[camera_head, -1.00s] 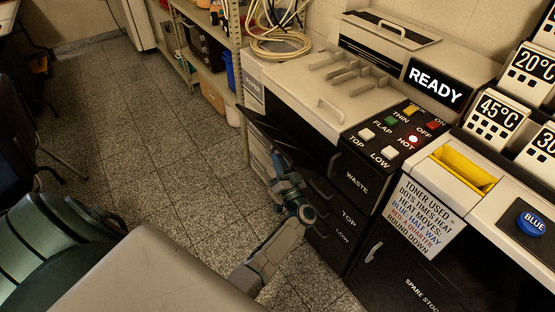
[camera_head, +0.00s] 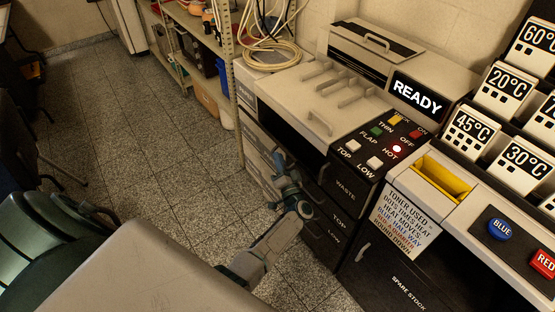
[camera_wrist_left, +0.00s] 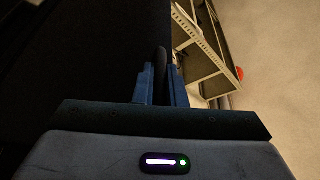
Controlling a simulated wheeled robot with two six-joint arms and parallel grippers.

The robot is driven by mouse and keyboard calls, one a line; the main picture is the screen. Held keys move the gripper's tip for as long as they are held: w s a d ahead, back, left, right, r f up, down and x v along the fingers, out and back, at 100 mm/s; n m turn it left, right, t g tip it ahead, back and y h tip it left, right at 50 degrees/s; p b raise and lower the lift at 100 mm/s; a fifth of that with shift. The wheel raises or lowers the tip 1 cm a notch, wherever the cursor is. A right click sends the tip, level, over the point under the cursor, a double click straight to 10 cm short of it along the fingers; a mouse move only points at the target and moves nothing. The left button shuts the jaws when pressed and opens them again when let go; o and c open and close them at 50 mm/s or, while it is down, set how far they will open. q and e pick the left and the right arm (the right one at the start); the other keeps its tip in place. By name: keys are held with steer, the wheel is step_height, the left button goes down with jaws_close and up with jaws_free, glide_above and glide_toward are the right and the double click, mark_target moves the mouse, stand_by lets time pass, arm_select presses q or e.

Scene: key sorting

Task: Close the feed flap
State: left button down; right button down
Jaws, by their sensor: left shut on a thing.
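The feed flap (camera_head: 283,120) appears as a dark panel at the front left of the beige machine, under its top edge. It lies close to the machine front; whether it is fully flush cannot be told. My left gripper (camera_head: 278,157) is at the lower part of this dark front. In the left wrist view, its fingers (camera_wrist_left: 160,85) are shut on a thin dark bar, which looks like the flap's handle (camera_wrist_left: 161,60), beside a large dark surface. The gripper and the shadow hide the handle in the head view. My right gripper is out of view.
Drawers marked WASTE, TOP and LOW (camera_head: 338,220) sit right of my left gripper. Above them is the button panel (camera_head: 378,142). A shelf rack (camera_head: 231,95) and coiled cable (camera_head: 270,52) stand behind.

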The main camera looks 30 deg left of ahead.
arm_select(q)
steer(key=w+r+m+p, duration=0.1)
steer(key=p, duration=0.1)
steer(key=w+d+r+m+h+p, duration=0.1)
steer(key=w+m+p, duration=0.1)
steer(key=p, duration=0.1)
steer(key=w+d+r+m+h+p, duration=0.1)
steer(key=w+r+m+p, duration=0.1)
steer(key=p, duration=0.1)
steer(key=shift+w+d, duration=0.1)
steer(key=shift+w, duration=0.05)
steer(key=shift+w+d+r+m+h+p, duration=0.1)
steer(key=shift+w+d+m+h+p, duration=0.15)
steer(key=shift+w+m, duration=0.2)
steer(key=shift+w+d+m+h+p, duration=0.1)
steer(key=shift+w+m+h+p, duration=0.05)
steer(key=shift+w+m+p, duration=0.25)
steer(key=c, duration=1.5)
jaws_free()
steer(key=shift+w, duration=0.15)
